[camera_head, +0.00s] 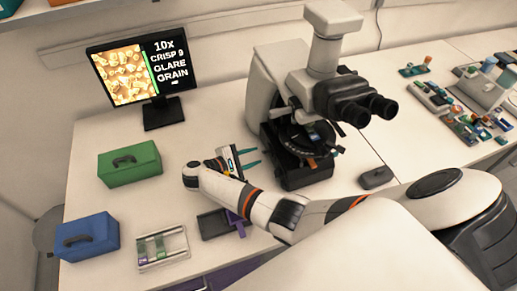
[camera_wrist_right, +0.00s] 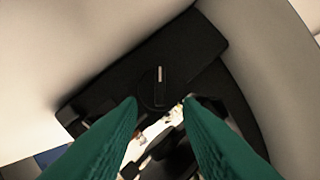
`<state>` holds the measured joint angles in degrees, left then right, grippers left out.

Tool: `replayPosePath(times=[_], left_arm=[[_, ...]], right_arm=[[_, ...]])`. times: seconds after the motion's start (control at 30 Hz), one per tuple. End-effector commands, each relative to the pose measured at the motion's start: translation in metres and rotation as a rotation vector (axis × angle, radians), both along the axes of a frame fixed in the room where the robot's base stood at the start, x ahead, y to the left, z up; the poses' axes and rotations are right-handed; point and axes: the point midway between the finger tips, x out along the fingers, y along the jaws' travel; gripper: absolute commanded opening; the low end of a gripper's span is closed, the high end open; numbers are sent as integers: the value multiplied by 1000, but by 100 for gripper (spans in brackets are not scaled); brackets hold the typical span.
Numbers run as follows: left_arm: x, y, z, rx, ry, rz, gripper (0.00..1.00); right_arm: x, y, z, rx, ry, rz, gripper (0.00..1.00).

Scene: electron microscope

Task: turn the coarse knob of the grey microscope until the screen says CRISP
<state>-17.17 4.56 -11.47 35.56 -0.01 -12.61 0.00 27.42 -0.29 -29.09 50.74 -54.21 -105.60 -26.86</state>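The grey microscope (camera_head: 281,75) stands upright on the table, its black eyepieces facing right and its dark base below. The screen (camera_head: 146,70) at the back left reads 10x, CRISP 9, GLARE, GRAIN, beside a speckled picture and a green bar. My right gripper (camera_head: 252,157) is just left of the microscope's base, its teal fingers apart and empty, pointing at the base. In the right wrist view a dark round knob (camera_wrist_right: 158,88) with a pale line lies on the black base, beyond the open fingertips and apart from them. My left gripper is not in view.
A green case (camera_head: 130,165) and a blue case (camera_head: 87,238) stand at the left. A slide tray (camera_head: 163,249) and a dark tray (camera_head: 213,224) with a purple piece lie near the front. A small black object (camera_head: 376,178) lies right of the microscope.

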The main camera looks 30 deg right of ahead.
Motion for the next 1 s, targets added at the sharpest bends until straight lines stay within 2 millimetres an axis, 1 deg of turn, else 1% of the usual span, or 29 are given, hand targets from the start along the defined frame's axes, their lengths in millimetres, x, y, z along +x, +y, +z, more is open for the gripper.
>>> replayPosePath(times=[0.03, 0.2, 0.3, 0.4, 0.6, 1.0], left_arm=[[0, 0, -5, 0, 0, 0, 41], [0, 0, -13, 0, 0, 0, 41], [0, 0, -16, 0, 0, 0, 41], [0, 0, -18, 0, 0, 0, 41], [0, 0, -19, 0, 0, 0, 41], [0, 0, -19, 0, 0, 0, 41]], right_arm=[[0, 13, 1, 4, -2, 2, 32], [-1, 47, 11, 3, -1, 3, 32], [-1, 63, 17, 4, 0, 2, 32], [-1, 75, 21, 2, -2, 2, 32], [-2, 83, 25, 1, -1, 2, 32], [-2, 83, 25, 1, 0, 1, 32]])
